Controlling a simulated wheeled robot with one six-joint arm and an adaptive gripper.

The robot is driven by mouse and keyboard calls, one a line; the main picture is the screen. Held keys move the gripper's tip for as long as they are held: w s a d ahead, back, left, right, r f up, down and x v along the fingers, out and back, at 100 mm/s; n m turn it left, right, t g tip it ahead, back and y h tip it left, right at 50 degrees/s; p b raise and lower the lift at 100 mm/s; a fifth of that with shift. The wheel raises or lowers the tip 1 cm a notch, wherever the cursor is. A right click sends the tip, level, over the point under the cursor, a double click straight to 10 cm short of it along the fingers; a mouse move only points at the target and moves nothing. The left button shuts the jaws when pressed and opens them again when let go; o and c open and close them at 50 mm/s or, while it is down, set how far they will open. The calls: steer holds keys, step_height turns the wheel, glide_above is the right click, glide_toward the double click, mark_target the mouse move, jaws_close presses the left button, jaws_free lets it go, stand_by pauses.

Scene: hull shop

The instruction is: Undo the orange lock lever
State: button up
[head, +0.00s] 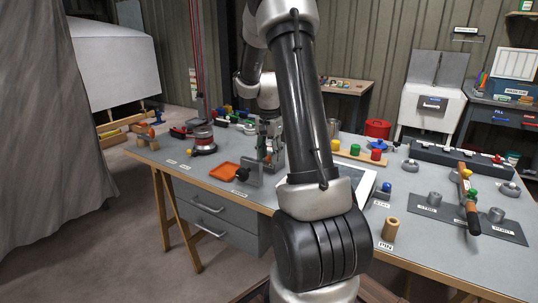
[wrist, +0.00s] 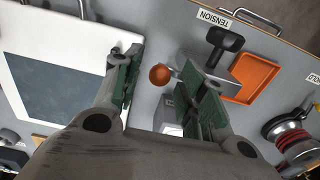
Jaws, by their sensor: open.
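An orange ball-shaped knob (wrist: 160,74), which looks like the end of the lock lever, shows in the wrist view between my fingers. My gripper (wrist: 163,80) is open, with one green-padded finger on each side of the knob and a visible gap to both. A grey metal block (wrist: 172,112) lies below the knob, partly hidden by my gripper. A black T-handle (wrist: 222,42) is beside it near the TENSION label (wrist: 216,18).
An orange tray (wrist: 250,80) lies right of the T-handle. A red-topped spool (wrist: 292,142) stands farther right. A white-framed panel (wrist: 88,35) lies close on the left. In the head view, a wooden pin (head: 390,229) stands near the front edge.

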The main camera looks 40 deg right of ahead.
steer(key=shift+c, duration=0.2)
jaws_close()
steer(key=shift+d, duration=0.1)
steer(key=shift+w+d+n, duration=0.5)
steer(key=shift+d+n, duration=0.1)
steer(key=shift+n, duration=1.25)
steer(key=shift+w+d+n, duration=0.5)
steer(key=shift+d+n, duration=0.05)
steer(key=shift+n, duration=1.25)
steer(key=shift+w+d+n, duration=0.5)
steer(key=shift+d+n, duration=0.1)
steer(key=shift+n, duration=1.25)
